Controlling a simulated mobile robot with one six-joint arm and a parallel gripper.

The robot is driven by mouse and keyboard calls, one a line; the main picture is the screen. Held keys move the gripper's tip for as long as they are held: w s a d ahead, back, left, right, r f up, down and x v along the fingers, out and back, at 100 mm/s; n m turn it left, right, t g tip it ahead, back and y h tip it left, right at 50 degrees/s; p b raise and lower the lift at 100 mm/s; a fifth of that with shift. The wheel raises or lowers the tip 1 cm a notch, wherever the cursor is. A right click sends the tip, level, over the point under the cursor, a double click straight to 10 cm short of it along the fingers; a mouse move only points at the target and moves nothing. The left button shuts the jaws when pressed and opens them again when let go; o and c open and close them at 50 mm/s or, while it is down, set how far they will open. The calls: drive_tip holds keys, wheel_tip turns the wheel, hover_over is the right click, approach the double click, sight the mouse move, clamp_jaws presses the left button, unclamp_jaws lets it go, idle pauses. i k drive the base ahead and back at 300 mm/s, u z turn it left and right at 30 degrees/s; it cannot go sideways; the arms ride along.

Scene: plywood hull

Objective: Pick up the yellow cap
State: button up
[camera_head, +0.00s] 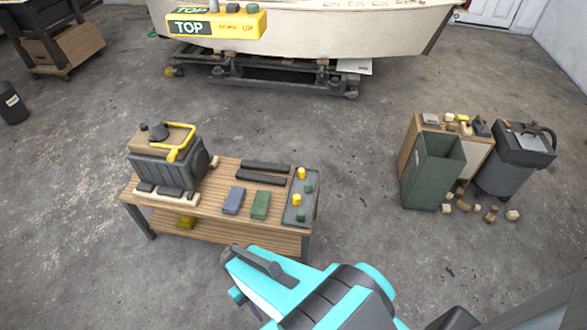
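Two small yellow caps stand on a grey tray (289,211) at the right end of the wooden workbench (222,211). One yellow cap (301,173) is near the tray's far end, and the other yellow cap (296,200) is nearer to me. Two small green pieces (308,188) share the tray. My teal and white arm reaches in from the bottom, in front of the bench. Its dark end (258,262) is below the tray in the picture, apart from the caps. Whether its fingers are open does not show.
A dark motor-like machine (168,160) with a yellow handle fills the bench's left end. Blue (233,201) and green (260,205) blocks and dark bars lie mid-bench. A green bin (432,172) and scattered wood blocks stand right. Floor between is clear.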

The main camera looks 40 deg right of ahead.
sight(301, 175)
drive_tip(key=u, duration=0.15)
drive_tip(key=i, duration=0.85)
drive_tip(key=u, duration=0.35)
